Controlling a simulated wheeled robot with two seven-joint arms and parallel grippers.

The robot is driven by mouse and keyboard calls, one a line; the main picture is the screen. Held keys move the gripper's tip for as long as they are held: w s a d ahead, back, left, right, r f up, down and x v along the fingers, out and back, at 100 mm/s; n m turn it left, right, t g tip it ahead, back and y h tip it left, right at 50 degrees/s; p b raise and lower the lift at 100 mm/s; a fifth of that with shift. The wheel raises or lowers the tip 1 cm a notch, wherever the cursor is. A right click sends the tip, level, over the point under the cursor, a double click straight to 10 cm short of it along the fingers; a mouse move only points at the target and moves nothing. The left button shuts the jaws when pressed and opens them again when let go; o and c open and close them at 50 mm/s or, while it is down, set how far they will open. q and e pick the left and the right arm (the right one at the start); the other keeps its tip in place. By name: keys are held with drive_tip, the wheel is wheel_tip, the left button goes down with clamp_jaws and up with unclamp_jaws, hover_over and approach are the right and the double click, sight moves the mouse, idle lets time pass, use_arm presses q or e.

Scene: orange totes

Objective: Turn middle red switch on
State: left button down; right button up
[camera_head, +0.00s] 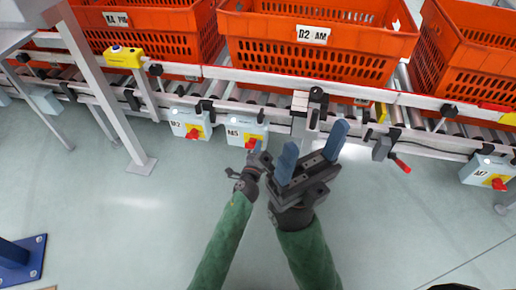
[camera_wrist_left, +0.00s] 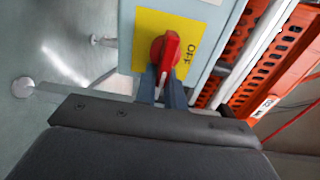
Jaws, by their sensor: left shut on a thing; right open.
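The middle red switch (camera_head: 250,143) sits on a yellow plate on a grey box (camera_head: 240,128) under the conveyor. In the left wrist view the red knob (camera_wrist_left: 168,55) stands on its yellow plate (camera_wrist_left: 190,30). My left gripper (camera_head: 257,155) is at this switch, and its blue fingers (camera_wrist_left: 163,82) are shut on the lower end of the knob, partly hiding it. My right gripper (camera_head: 312,152) is open and empty, to the right of the left one and in front of the conveyor rail.
Another switch box (camera_head: 188,122) hangs just left, and one (camera_head: 486,170) far right. Orange totes (camera_head: 315,65) stand on the roller conveyor. A red-tipped lever (camera_head: 402,165) sticks out right of my right gripper. A metal post (camera_head: 105,80) stands left. The floor in front is clear.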

use_arm(q)
drive_tip(key=shift+f, duration=0.1)
drive_tip(key=c, duration=1.5)
unclamp_jaws()
drive_tip(key=v, duration=0.8)
drive_tip(key=shift+p, duration=0.3)
drive_tip(key=shift+w, duration=0.1)
